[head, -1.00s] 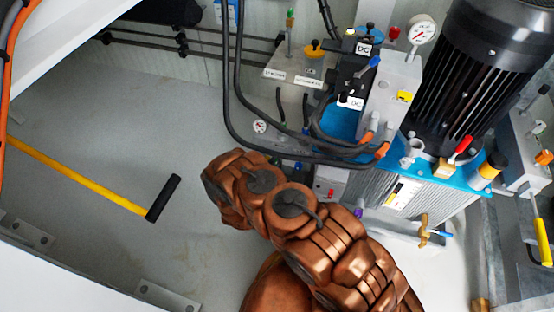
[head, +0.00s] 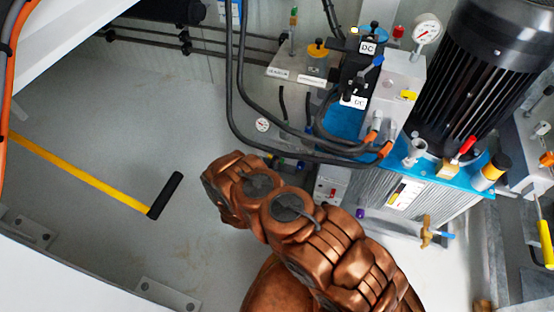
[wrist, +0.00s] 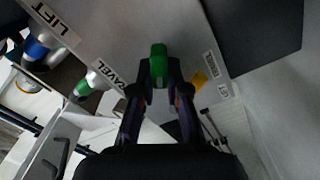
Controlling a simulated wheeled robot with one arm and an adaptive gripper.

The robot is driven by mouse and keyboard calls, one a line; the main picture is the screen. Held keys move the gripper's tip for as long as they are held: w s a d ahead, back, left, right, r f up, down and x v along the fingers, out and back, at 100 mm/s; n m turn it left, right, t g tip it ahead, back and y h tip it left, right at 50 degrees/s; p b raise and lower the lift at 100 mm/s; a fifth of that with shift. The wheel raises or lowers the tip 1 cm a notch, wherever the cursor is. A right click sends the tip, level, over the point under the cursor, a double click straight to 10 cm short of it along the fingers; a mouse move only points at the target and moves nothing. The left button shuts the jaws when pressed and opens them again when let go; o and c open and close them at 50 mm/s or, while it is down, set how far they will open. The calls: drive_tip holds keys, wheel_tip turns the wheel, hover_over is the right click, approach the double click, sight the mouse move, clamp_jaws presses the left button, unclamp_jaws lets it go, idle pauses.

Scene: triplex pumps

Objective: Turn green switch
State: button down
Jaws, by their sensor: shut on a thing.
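The green switch (wrist: 158,62) stands up from a grey panel (wrist: 135,25) in the wrist view. My gripper (wrist: 159,88) has its two black fingers on either side of the switch and is shut on it. The green tip shows just past the fingertips; the lower part is hidden between them. In the head view, my copper-coloured arm covers the lower middle, and the gripper and the held switch cannot be made out there.
In the wrist view, a second green-ended fitting (wrist: 84,89) and a blue one (wrist: 37,46) lie left, near LIFT and TRAVEL labels. In the head view, black hoses (head: 232,95) loop above my arm. A motor (head: 480,75) stands right.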

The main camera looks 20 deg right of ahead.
drive_tip(key=shift+f+n+b, duration=0.15)
drive_tip(key=shift+n+b, duration=0.05)
drive_tip(key=shift+n, duration=0.75)
drive_tip(key=shift+f+n+b, duration=0.15)
drive_tip(key=shift+n, duration=0.8)
drive_tip(key=shift+a, duration=0.1)
drive_tip(key=c, duration=1.2)
unclamp_jaws()
drive_tip(key=shift+o, duration=0.2)
drive_tip(key=v, duration=1.2)
